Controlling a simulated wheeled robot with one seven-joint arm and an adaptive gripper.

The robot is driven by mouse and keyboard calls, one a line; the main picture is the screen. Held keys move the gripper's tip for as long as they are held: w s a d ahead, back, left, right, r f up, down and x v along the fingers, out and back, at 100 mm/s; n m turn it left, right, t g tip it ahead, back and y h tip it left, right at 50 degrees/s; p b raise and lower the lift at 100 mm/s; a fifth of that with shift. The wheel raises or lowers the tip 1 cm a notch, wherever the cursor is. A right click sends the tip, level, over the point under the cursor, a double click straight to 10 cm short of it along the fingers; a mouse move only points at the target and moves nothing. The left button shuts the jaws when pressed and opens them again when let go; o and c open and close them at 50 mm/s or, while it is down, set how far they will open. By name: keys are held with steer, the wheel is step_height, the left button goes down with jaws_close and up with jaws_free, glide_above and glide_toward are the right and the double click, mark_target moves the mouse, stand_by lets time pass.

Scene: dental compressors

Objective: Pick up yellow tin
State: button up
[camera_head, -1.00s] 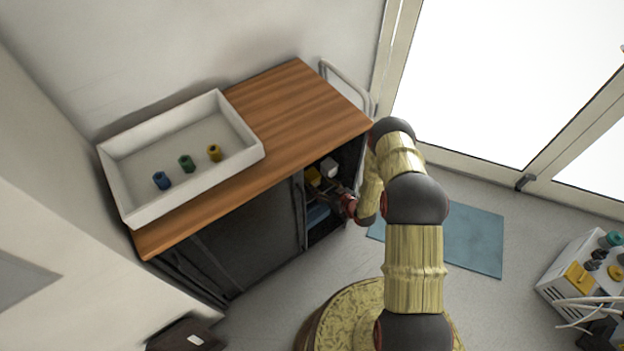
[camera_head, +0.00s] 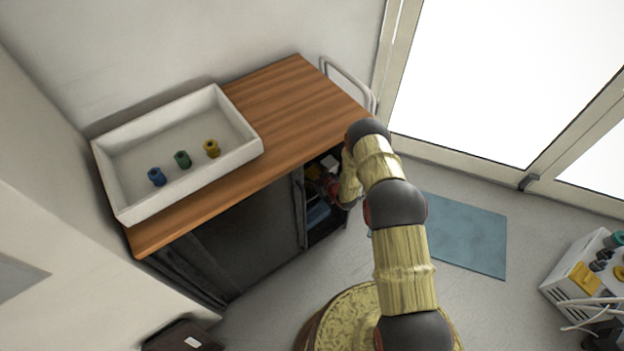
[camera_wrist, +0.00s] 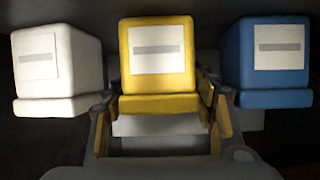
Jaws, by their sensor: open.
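The yellow tin (camera_wrist: 158,88) stands upright in the middle of the wrist view, with a white label on its front. My gripper (camera_wrist: 160,100) is open, with one finger at each side of the tin's lower part. I cannot tell whether the fingers touch it. In the head view my gripper is partly hidden inside the cabinet opening.
A white tin (camera_wrist: 57,70) stands close on the left and a blue tin (camera_wrist: 268,62) close on the right. The cabinet's sliding door (camera_head: 250,215) and wooden top (camera_head: 300,105) bound the opening. A white tray (camera_head: 238,157) with small coloured fittings sits on top.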

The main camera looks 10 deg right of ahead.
steer(key=shift+w+a+f, duration=0.2)
steer(key=shift+w, duration=0.3)
steer(key=shift+c, duration=0.4)
steer(key=c, duration=1.1)
steer(key=shift+c, duration=0.3)
